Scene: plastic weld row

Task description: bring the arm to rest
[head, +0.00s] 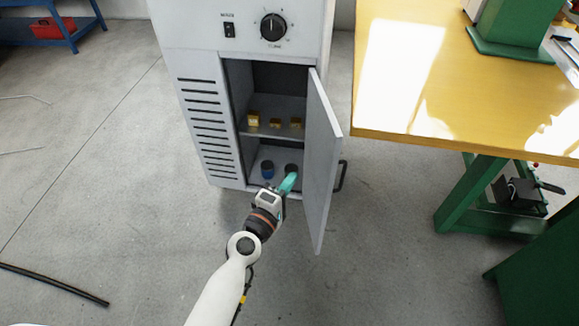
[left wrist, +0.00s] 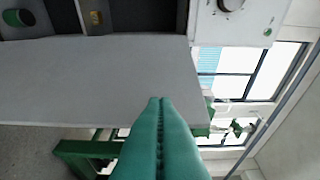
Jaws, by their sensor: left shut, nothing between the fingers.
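My left gripper (head: 289,182) is at the lower opening of a white cabinet machine (head: 203,82), close to the open door's inner side. Its teal fingers are shut with nothing between them; in the left wrist view the fingers (left wrist: 160,100) lie together and point at the grey door panel (left wrist: 90,80). My white left arm reaches up from the bottom of the head view. Whether the fingers touch the door cannot be told. My right gripper is not in view.
The cabinet door (head: 321,165) stands open to the right. Several small yellow pieces (head: 253,119) sit on the shelf. A yellow-topped workbench (head: 450,120) is at right. The floor at left is mostly clear.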

